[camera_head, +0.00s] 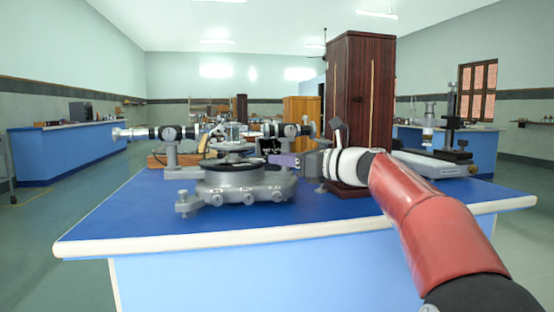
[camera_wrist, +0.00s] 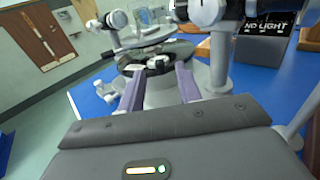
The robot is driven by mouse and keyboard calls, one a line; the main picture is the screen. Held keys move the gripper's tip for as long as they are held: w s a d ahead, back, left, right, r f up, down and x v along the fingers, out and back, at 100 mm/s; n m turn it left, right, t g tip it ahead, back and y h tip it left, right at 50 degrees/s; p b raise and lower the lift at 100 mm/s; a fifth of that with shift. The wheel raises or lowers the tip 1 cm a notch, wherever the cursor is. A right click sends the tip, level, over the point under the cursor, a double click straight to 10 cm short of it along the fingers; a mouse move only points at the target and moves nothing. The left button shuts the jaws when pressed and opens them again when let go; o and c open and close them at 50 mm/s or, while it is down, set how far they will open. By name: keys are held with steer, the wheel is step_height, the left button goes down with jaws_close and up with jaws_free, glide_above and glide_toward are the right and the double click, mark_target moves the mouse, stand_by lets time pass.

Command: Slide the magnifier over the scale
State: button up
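The spectrometer (camera_head: 240,182) stands on the blue bench, with a round grey base and two horizontal tubes above. In the wrist view its round scale plate (camera_wrist: 140,55) lies just beyond my fingertips. A small pale piece (camera_wrist: 158,65) shows at the plate's near edge, between the fingertips; I cannot tell whether it is the magnifier. The scale markings are too small to read. My gripper (camera_wrist: 160,72) has two purple fingers spread apart, with no object clearly clamped between them. In the head view my gripper (camera_head: 286,160) reaches in from the right, at the spectrometer's right side.
A tall dark wooden cabinet (camera_head: 360,100) stands behind my wrist. A measuring instrument (camera_head: 436,163) is at the bench's right. A black "NO LIGHT" box (camera_wrist: 266,38) is close to the spectrometer in the wrist view. The bench's front strip (camera_head: 290,215) is clear.

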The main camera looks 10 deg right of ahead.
steer(key=shift+x, duration=1.2)
jaws_close()
